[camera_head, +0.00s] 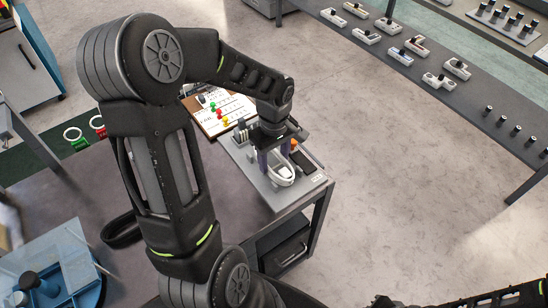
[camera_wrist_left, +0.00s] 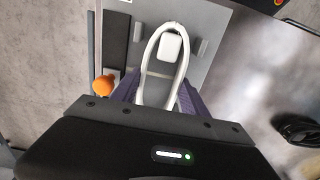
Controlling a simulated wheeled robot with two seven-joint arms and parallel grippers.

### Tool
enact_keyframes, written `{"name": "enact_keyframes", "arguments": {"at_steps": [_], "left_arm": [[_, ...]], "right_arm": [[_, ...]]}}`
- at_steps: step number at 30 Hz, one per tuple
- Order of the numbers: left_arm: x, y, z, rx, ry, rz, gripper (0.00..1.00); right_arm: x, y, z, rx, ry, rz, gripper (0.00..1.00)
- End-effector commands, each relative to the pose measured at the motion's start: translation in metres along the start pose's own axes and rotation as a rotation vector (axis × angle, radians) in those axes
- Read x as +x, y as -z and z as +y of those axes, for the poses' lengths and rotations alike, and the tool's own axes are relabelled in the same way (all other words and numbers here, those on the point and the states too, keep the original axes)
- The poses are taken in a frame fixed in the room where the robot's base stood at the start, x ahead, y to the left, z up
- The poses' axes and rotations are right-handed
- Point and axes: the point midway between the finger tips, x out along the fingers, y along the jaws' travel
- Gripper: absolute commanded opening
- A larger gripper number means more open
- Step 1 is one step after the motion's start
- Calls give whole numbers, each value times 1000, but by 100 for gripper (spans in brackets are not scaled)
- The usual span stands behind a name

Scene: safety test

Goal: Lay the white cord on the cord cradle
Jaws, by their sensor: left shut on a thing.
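My left gripper (camera_head: 273,162) points down over a grey panel (camera_head: 268,192) at the table's corner, its purple fingers shut on the white cord. The white cord (camera_head: 281,180) is a loop reaching out from between the fingers, and it shows large in the left wrist view (camera_wrist_left: 144,68). It hangs or lies around a white block (camera_wrist_left: 169,48) on the panel; I cannot tell whether it touches. Small grey posts (camera_wrist_left: 201,48) stand on both sides of the loop. I cannot pick out the cord cradle for certain. Part of my right arm (camera_head: 500,298) shows at the bottom right; its jaws are unclear.
An orange knob (camera_wrist_left: 104,84) and a dark strip (camera_wrist_left: 115,45) lie beside the loop. A board with coloured pins (camera_head: 222,116) is behind the panel. A black coil (camera_head: 122,230) lies on the table at left. Open floor is right of the table.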

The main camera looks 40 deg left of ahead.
Motion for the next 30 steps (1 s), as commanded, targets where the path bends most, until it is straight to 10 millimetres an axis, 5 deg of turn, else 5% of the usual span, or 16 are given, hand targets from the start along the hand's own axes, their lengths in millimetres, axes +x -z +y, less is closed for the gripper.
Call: {"name": "enact_keyframes", "arguments": {"at_steps": [5, 6, 14, 23, 30], "left_arm": [[-1, 0, 0, 0, 0, 0, 5], [-1, 0, 0, 0, 0, 0, 55], [0, 0, 0, 0, 0, 0, 76], [-1, 0, 0, 0, 0, 0, 78], [-25, 1, 1, -1, -3, 3, 78]], "right_arm": [[0, 0, 0, 0, 0, 0, 0], [0, 0, 0, 0, 0, 0, 0], [0, 0, 0, 0, 0, 0, 0], [0, 0, 0, 0, 0, 0, 0], [-1, 0, 0, 0, 0, 0, 0]]}}
